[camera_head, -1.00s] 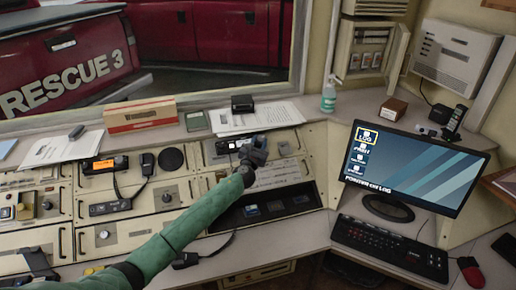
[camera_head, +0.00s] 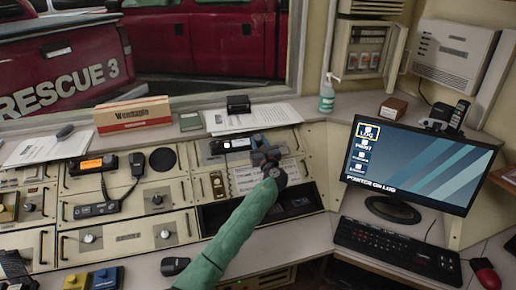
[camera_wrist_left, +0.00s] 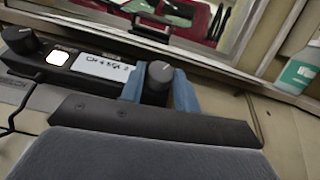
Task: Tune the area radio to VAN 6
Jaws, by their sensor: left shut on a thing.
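A dark radio (camera_head: 226,146) with a small lit display is set in the console's upper row. In the left wrist view its white display (camera_wrist_left: 102,67) shows dark characters too blurred to read surely. A lit white button (camera_wrist_left: 57,57) is left of the display, and a dark knob (camera_wrist_left: 19,40) is at the far left. My left gripper (camera_wrist_left: 160,88) has its blue fingers shut on the grey right-hand knob (camera_wrist_left: 159,72); the knob's top shows between them. In the head view my left gripper (camera_head: 266,154) is at the radio's right end and covers that knob. My right gripper is out of view.
Another radio with an orange display (camera_head: 92,164) and a handset (camera_head: 138,164) is to the left. Papers (camera_head: 252,118) lie on the ledge behind. A monitor (camera_head: 412,165), a keyboard (camera_head: 398,250) and a sanitizer bottle (camera_head: 327,96) are on the right.

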